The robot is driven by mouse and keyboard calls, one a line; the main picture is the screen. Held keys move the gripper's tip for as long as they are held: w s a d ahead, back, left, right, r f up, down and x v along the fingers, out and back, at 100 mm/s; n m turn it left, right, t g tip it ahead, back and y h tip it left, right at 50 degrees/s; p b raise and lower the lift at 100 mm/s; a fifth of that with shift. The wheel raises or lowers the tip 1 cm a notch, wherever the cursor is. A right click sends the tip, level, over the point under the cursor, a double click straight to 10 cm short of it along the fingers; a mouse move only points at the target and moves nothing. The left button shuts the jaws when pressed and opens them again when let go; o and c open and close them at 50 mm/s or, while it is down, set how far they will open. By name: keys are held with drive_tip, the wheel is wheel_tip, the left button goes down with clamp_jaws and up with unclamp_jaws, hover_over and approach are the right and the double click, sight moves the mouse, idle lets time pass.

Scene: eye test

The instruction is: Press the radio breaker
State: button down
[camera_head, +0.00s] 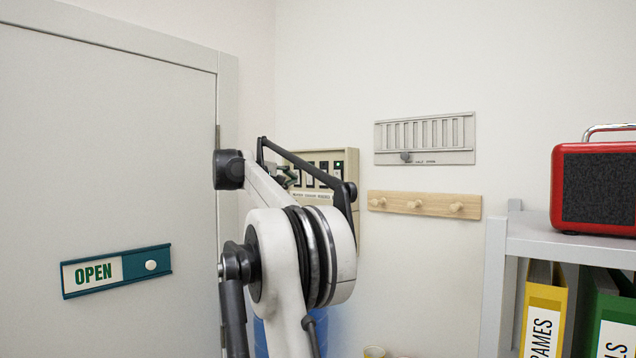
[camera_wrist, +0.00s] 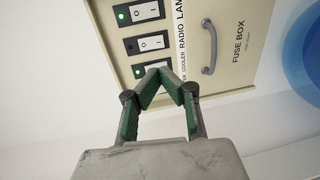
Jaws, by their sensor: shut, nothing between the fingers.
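The beige fuse box (camera_head: 345,158) is on the back wall, partly hidden by my arm in the head view. In the wrist view its panel (camera_wrist: 235,15) appears turned sideways, with a row of rocker breakers. The radio breaker (camera_wrist: 146,43) is the middle of the visible ones, level with the RADIO label. The breaker by the COOLER label (camera_wrist: 154,67) is below it in the picture, partly covered by my fingers. My gripper (camera_wrist: 157,74) is shut and empty, its tips over that lower breaker's edge. I cannot tell whether they touch the panel.
A grey handle (camera_wrist: 210,48) stands out from the fuse box beside the labels. In the head view, a vent (camera_head: 425,158) and a wooden peg rail (camera_head: 424,204) are to its right. A red radio (camera_head: 597,187) stands on a grey shelf (camera_head: 530,235). A door (camera_head: 110,190) is at left.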

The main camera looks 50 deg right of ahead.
sight(322, 183)
drive_tip(key=shift+d, duration=0.1)
drive_tip(key=d+p, duration=0.1)
drive_tip(key=d, duration=0.3)
drive_tip(key=d+f+p, duration=0.1)
drive_tip(key=d+p, duration=0.1)
drive_tip(key=d, duration=0.3)
drive_tip(key=d+p, duration=0.1)
drive_tip(key=d, duration=0.3)
drive_tip(key=shift+s+d+f+p, duration=0.3)
drive_tip(key=shift+s+f, duration=0.05)
drive_tip(key=shift+s, duration=0.05)
